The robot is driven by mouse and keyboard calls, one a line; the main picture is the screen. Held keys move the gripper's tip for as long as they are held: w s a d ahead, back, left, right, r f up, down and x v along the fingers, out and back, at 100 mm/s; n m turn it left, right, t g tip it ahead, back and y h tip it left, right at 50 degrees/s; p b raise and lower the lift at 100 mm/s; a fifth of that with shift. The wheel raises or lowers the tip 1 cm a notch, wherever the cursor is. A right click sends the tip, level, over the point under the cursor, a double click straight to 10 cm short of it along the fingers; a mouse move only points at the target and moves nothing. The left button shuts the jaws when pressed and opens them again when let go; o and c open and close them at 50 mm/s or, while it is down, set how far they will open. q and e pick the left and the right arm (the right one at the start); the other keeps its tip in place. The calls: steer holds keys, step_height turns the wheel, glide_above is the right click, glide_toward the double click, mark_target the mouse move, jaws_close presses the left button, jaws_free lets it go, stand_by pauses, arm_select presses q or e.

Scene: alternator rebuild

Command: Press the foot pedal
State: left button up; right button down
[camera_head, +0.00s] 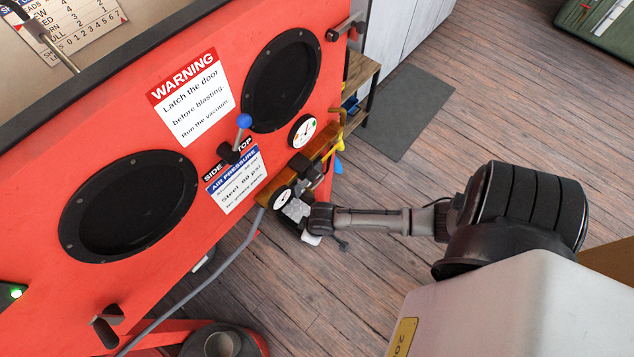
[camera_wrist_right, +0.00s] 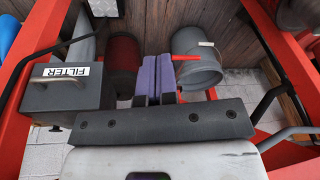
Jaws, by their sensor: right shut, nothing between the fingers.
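I cannot make out the foot pedal for certain in either view. In the head view my right arm reaches left to the front of the red blasting cabinet (camera_head: 140,255), with its wrist low beside the gauges. The right gripper's fingers show in the right wrist view (camera_wrist_right: 158,68); their purple pads are together with nothing between them. They point in under the cabinet, between red frame legs. A thin red bar (camera_wrist_right: 186,58) shows beside the fingertips; whether they touch it I cannot tell. My left gripper is in neither view.
In the wrist view a grey filter box (camera_wrist_right: 65,98) stands left of the fingers, a dark red canister (camera_wrist_right: 124,60) beyond, and a grey bucket-like container (camera_wrist_right: 196,65) to the right. In the head view a grey hose (camera_head: 210,285) hangs near my arm. Wooden floor (camera_head: 420,140) lies open to the right.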

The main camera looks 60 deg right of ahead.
arm_select(q)
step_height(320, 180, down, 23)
steer(key=b, duration=2)
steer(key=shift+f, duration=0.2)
arm_select(e)
steer(key=w+d+f+m, duration=0.1)
steer(key=d+f, duration=0.4)
steer(key=f, duration=0.5)
steer(key=w+d+f+m+h, duration=0.1)
steer(key=d+f, duration=0.4)
steer(key=f, duration=0.5)
steer(key=w+d+f+m, duration=0.1)
steer(key=w+d+f, duration=0.1)
steer(key=d+f, duration=0.3)
step_height(320, 180, down, 5)
steer(key=shift+w+d+r+m+h, duration=0.1)
steer(key=shift+w+d+m+h, duration=0.1)
steer(key=shift+d+m+h, duration=0.15)
